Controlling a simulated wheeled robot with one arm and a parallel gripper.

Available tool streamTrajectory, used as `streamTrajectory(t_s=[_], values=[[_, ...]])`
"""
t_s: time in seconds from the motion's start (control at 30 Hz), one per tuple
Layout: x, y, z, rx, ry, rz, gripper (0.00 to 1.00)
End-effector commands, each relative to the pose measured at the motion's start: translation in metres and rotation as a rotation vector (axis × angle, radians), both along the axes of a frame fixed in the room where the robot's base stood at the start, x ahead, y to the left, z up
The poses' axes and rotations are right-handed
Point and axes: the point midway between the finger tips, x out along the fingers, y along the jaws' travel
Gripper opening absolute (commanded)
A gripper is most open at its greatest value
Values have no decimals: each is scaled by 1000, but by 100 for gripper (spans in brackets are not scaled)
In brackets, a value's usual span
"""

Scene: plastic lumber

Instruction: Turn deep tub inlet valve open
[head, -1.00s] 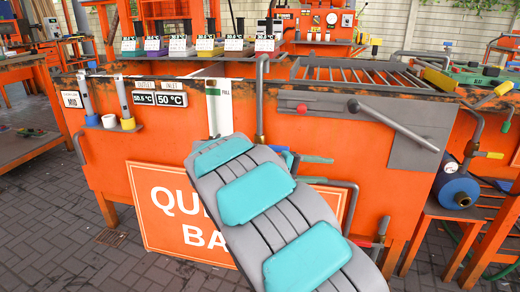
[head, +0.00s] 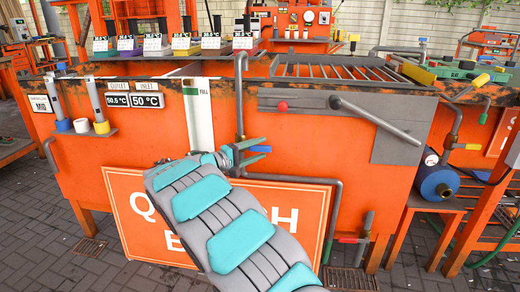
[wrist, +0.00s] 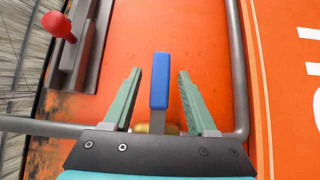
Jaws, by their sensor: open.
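A valve with a blue lever handle (wrist: 159,82) sits on a grey pipe on the front of the orange deep tub (head: 330,150). In the wrist view its brass-coloured body (wrist: 157,128) shows partly behind my gripper's palm. My gripper (wrist: 160,74) is open, with one green finger on each side of the blue handle. Gaps show between the handle and both fingers. In the head view my gripper (head: 258,151) is at the tub's front, just right of the white level gauge (head: 199,115), and my arm hides part of the pipework.
A red ball knob (head: 282,106) and a long grey lever (head: 375,118) stick out of the tub's front above right. A red-handled valve (head: 350,240) is low at the right. Grey pipe (head: 285,179) runs beside my gripper. Cups (head: 101,127) stand on a left ledge.

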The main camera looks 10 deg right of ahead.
Motion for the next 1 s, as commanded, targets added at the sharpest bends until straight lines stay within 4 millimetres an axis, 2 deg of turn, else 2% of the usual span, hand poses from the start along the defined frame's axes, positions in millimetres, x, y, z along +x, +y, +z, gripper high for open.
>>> streamTrajectory(t_s=[0.13,0.4,0.9,1.0], values=[[4,-9,0,0,1,0,57],[5,-10,0,0,1,1,57],[5,-10,-1,0,1,1,2],[5,-10,-1,0,1,1,0]])
